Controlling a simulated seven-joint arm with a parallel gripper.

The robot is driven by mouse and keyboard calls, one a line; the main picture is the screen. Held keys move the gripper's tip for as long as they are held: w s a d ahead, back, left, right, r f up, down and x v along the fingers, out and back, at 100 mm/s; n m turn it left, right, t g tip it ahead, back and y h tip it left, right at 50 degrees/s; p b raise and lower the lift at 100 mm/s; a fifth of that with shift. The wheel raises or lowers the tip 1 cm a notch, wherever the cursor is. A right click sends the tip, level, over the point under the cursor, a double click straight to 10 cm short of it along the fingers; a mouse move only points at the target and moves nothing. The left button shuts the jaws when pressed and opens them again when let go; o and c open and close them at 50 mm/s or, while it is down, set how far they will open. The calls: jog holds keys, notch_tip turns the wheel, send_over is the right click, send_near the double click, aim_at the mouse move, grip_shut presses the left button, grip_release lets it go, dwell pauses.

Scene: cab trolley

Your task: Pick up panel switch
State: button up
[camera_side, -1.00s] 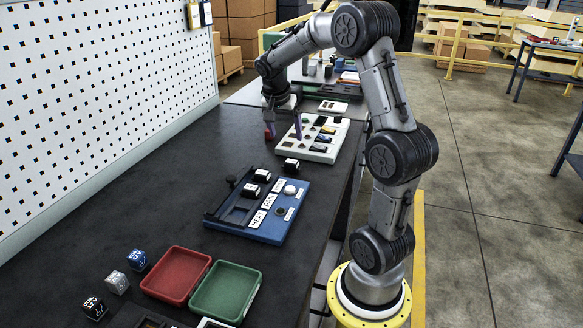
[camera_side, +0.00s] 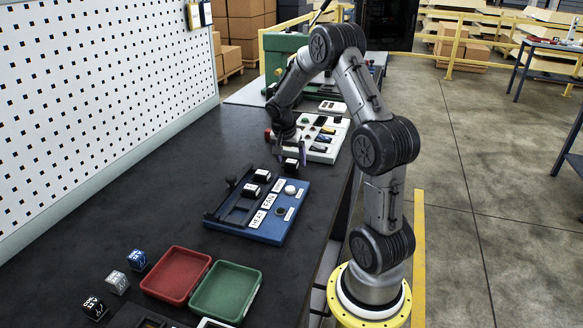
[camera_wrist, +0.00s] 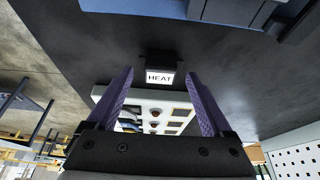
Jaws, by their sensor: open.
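A black panel switch (camera_side: 291,166) with a white face stands on the dark bench between the blue panel and the pale tray. In the wrist view the switch (camera_wrist: 160,76) reads HEAT and shows between and just beyond my two purple fingers. My gripper (camera_side: 289,155) is open, pointing down, right at the switch in the side view. In the wrist view my gripper (camera_wrist: 159,82) has a finger on each side of the switch, with gaps showing. I cannot tell whether the fingertips reach down beside it.
The blue panel (camera_side: 238,232) lies in front, with two similar black switches and HEAT and FAN labels. The pale tray (camera_side: 312,153) of small parts stands behind. Red (camera_side: 176,275) and green (camera_side: 226,291) trays are nearer. The bench left of the panel is clear.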

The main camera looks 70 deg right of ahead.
jog(key=shift+d+f, duration=0.15)
jog(key=shift+f, duration=0.25)
jog(key=shift+c, duration=0.2)
jog(key=c, duration=1)
jog(key=shift+c, duration=0.2)
jog(key=shift+r, duration=0.15)
jog(key=shift+r, duration=0.6)
jog(key=s+a+r, duration=0.9)
jog(key=a+r, duration=0.2)
jog(key=shift+r, duration=0.3)
